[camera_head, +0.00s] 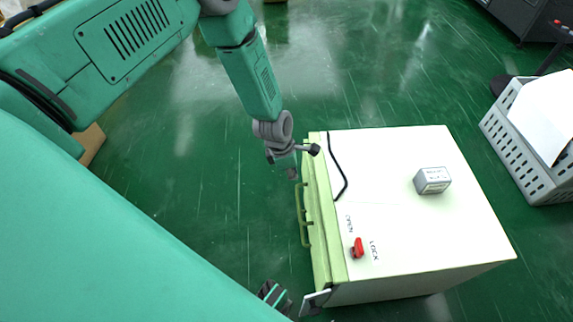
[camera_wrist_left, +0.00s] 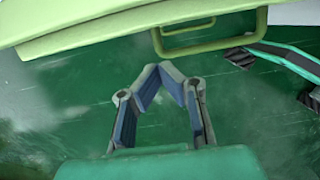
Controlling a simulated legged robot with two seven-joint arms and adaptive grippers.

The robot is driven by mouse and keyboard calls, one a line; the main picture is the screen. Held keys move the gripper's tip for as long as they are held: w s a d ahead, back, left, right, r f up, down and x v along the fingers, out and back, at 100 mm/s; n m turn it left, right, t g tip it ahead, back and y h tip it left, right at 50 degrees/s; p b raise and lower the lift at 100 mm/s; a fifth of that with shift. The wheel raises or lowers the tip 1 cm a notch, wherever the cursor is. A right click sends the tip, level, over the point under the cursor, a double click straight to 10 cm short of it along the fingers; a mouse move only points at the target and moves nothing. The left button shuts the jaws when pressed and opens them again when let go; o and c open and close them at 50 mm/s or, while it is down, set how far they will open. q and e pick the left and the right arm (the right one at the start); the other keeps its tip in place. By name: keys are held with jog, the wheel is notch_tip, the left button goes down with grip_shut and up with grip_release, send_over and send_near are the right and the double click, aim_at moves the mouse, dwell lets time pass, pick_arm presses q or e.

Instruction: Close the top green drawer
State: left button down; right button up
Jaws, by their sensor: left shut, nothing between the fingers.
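A white cabinet (camera_head: 400,225) stands on the floor, with its pale green drawer front (camera_head: 310,255) facing left. A green handle (camera_head: 302,215) sticks out from this front; the handle (camera_wrist_left: 185,40) also shows in the left wrist view. Whether a gap remains behind the front is hard to see from above. My left gripper (camera_head: 296,165) is by the far end of the front, beyond the handle. In the left wrist view its fingertips (camera_wrist_left: 170,70) meet, with nothing between them. My right gripper (camera_head: 275,293) shows partly near the cabinet's near left corner; its jaw state is unclear.
A grey box (camera_head: 432,181), a red OPEN/LOCK knob (camera_head: 357,248) and a black cable (camera_head: 340,170) are on the cabinet top. A grey crate (camera_head: 510,135) stands at the right. Open green floor (camera_head: 215,170) lies left of the drawer front.

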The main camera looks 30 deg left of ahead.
aim_at(313, 173)
pick_arm(q)
jog(key=shift+w+d+r, duration=0.2)
jog(key=shift+w+d, duration=0.7)
jog(key=shift+d, duration=0.25)
jog(key=shift+w+d+b, duration=0.3)
jog(key=shift+w+d, duration=0.55)
jog(key=shift+d, duration=0.2)
